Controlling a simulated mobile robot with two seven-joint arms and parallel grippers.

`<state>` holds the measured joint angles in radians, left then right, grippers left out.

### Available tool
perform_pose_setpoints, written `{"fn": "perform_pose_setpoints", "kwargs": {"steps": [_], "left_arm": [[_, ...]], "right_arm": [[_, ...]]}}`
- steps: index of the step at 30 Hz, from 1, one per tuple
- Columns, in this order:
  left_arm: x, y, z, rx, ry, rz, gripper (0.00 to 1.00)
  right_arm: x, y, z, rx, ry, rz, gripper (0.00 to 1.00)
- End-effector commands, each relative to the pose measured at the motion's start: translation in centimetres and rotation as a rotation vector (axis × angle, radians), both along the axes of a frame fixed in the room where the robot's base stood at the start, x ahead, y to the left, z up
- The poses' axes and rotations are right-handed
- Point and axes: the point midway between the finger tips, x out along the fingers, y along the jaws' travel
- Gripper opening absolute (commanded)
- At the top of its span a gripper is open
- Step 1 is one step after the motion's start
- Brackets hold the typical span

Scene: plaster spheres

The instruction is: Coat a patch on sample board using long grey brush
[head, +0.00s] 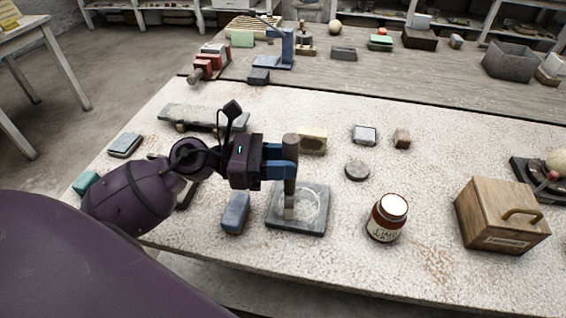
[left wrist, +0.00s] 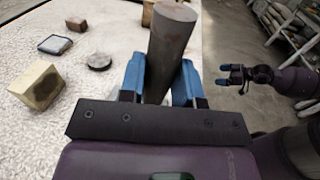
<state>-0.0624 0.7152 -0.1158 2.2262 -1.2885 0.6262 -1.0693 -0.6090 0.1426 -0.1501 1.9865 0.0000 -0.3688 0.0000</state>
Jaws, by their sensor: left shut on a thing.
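My left gripper (head: 288,168) is shut on the long grey brush (head: 290,187), a thick grey-brown handle held upright. In the left wrist view the brush (left wrist: 168,45) stands between the blue fingers. Its lower end is over the sample board (head: 275,217), a dark grey square slab lying flat. A whitish patch (head: 311,206) shows on the board beside the brush's lower end. I cannot tell for sure whether the tip touches it. My right gripper (left wrist: 225,75) is off to the right in the left wrist view, its blue fingers apart and empty.
A lime jar (head: 386,218) and a wooden box with a handle (head: 500,215) stand right of the board. A blue block (head: 235,212) lies close on its left. A yellowish block (head: 313,141) and a round grey disc (head: 357,170) are behind. The table front is clear.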

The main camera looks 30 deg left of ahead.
Motion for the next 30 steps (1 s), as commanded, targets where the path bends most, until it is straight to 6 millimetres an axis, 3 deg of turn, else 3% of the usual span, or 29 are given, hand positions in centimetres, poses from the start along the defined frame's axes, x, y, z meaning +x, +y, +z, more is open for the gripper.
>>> {"fn": "perform_pose_setpoints", "kwargs": {"steps": [13,21,30], "left_arm": [[1.8,0.6,0.0,0.001,0.0,0.0,0.07],[3.2,1.1,0.1,0.001,0.0,0.0,0.07],[3.2,1.1,0.2,0.0,0.0,0.0,0.07]], "right_arm": [[0.9,0.2,0.0,0.001,-0.016,0.006,1.0],[0.4,0.1,-0.7,0.001,-0.003,0.005,1.0],[-0.5,0.0,-1.2,0.0,0.017,-0.001,1.0]]}}
